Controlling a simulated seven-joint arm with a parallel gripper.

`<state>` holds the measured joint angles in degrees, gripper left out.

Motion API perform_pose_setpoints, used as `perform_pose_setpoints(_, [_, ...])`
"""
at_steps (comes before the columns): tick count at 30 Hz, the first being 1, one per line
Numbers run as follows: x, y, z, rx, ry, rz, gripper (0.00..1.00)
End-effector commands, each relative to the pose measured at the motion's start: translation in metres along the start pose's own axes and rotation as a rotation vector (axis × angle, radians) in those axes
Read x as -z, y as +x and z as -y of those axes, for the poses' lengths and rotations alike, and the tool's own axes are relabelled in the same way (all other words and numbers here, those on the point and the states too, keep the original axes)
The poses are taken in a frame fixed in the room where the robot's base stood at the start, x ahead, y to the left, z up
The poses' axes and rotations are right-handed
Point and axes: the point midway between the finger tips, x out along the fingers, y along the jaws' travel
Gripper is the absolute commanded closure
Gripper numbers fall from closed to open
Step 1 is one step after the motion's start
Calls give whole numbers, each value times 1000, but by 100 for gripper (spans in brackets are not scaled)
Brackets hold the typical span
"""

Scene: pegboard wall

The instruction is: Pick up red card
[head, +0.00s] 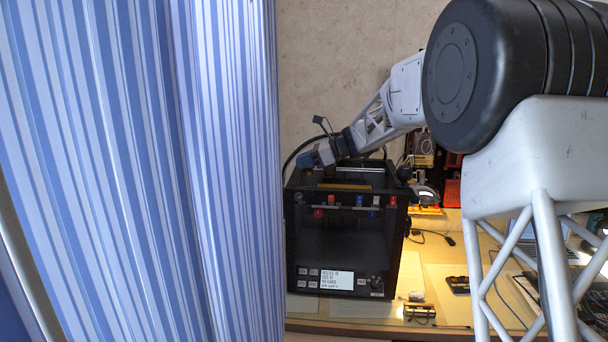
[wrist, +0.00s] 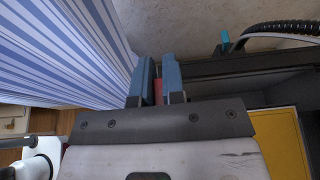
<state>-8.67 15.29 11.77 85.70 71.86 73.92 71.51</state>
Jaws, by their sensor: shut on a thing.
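My gripper (head: 311,159) is at the top left of a black box-shaped machine, with its blue fingers pointing left and down. In the wrist view its two blue fingers (wrist: 159,75) are close together with a red thing (wrist: 158,92) between them, which I take to be the red card. The fingers are shut on it. Only a narrow strip of it shows, and I cannot make it out in the head view.
The black machine (head: 342,246) stands on a wooden table (head: 440,282), with small red, blue and white pieces along its upper front. A blue-striped curtain (head: 140,170) hangs close on the left. A yellow panel (wrist: 280,145) shows below the gripper. Cables and small parts lie right.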

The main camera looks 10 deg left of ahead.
Motion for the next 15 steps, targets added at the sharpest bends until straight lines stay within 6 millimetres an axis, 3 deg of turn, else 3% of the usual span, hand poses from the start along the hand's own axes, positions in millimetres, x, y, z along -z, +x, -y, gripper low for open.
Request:
perform_pose_setpoints(9, [-61, -25, 0, 1, -2, 0, 100])
perform_pose_setpoints(15, [-91, -38, 0, 0, -1, 1, 100])
